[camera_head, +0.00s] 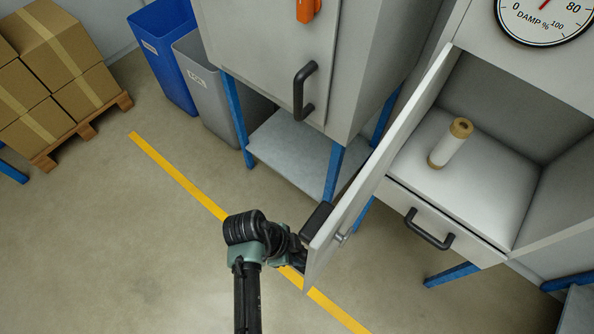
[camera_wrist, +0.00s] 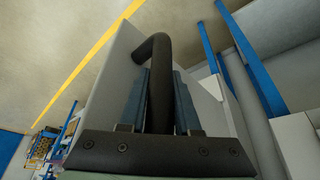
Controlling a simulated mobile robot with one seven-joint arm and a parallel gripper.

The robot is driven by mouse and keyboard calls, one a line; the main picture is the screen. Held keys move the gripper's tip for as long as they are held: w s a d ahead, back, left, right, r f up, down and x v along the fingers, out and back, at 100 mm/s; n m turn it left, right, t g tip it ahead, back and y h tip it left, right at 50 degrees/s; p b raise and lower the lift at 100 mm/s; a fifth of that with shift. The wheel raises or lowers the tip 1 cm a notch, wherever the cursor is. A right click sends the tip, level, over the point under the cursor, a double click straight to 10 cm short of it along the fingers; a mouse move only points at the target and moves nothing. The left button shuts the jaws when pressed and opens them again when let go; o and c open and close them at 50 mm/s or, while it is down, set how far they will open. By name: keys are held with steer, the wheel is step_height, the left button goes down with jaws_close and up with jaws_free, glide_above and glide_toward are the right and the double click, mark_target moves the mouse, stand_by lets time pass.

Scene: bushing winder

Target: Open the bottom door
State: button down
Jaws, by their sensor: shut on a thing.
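The bottom door (camera_head: 365,183) of the grey cabinet stands swung open to the left, edge toward me. The compartment behind it (camera_head: 480,185) is exposed. A silver latch stud (camera_head: 341,238) shows on the door's inner face. My gripper (camera_head: 299,252) is at the outer side of the door near its free edge, its fingers mostly hidden in the head view. In the wrist view, the gripper's two fingers (camera_wrist: 160,100) are shut around the dark curved door handle (camera_wrist: 155,48), with the grey door panel (camera_wrist: 122,62) behind it.
A pale bushing with brown ends (camera_head: 450,145) stands in the compartment. A drawer with a black handle (camera_head: 428,230) is below. A neighbouring cabinet (camera_head: 270,60) on blue legs stands left of the door. Bins (camera_head: 165,50) and boxes (camera_head: 55,65) are farther left. The front-left floor is clear.

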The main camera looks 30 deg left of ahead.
steer(key=shift+a, duration=0.1)
stand_by(0.3)
steer(key=c, duration=0.6)
jaws_free()
steer(key=v, duration=1.3)
